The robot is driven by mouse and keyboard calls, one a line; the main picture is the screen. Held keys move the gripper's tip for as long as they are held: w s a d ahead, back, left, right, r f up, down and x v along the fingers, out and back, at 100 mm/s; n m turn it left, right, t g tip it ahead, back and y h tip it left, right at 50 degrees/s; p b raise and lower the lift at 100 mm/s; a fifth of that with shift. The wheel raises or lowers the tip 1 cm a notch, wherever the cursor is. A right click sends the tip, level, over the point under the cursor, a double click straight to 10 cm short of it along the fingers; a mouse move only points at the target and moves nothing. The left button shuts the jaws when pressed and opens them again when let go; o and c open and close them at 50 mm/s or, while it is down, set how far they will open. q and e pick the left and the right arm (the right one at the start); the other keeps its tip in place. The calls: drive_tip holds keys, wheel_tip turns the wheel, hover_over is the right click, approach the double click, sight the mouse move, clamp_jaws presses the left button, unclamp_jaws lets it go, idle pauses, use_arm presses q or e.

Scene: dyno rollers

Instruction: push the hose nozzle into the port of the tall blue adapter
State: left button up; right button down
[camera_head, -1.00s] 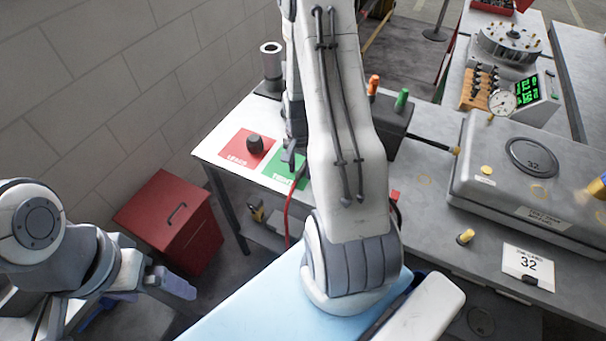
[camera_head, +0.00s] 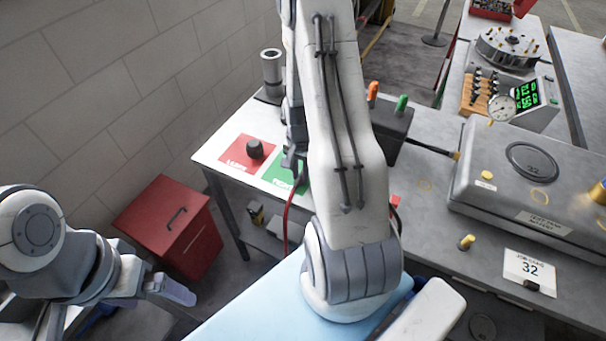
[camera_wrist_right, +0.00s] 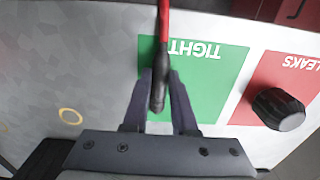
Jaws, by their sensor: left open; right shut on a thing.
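My right gripper (camera_wrist_right: 160,78) is shut on the dark hose nozzle (camera_wrist_right: 157,92), over the green TIGHT pad. The red hose (camera_wrist_right: 164,25) runs from the nozzle to the top edge of the wrist view. In the head view the right gripper (camera_head: 292,162) is partly hidden by my right arm, and the hose (camera_head: 287,215) hangs down past the bench edge. I cannot make out the tall blue adapter or its port in either view. My left gripper (camera_head: 168,290) is open and empty at the lower left, away from the bench.
A black knob-like piece (camera_head: 254,149) stands on the red LEAKS pad (camera_head: 236,160), beside the green pad (camera_head: 278,178). A grey cylinder (camera_head: 272,68) stands behind. A red cabinet (camera_head: 165,230) is below left. A large grey case (camera_head: 500,190) fills the right bench.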

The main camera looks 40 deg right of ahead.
sight(300, 176)
drive_tip(key=shift+r+p, duration=2.95)
drive_tip(key=shift+r, duration=0.6)
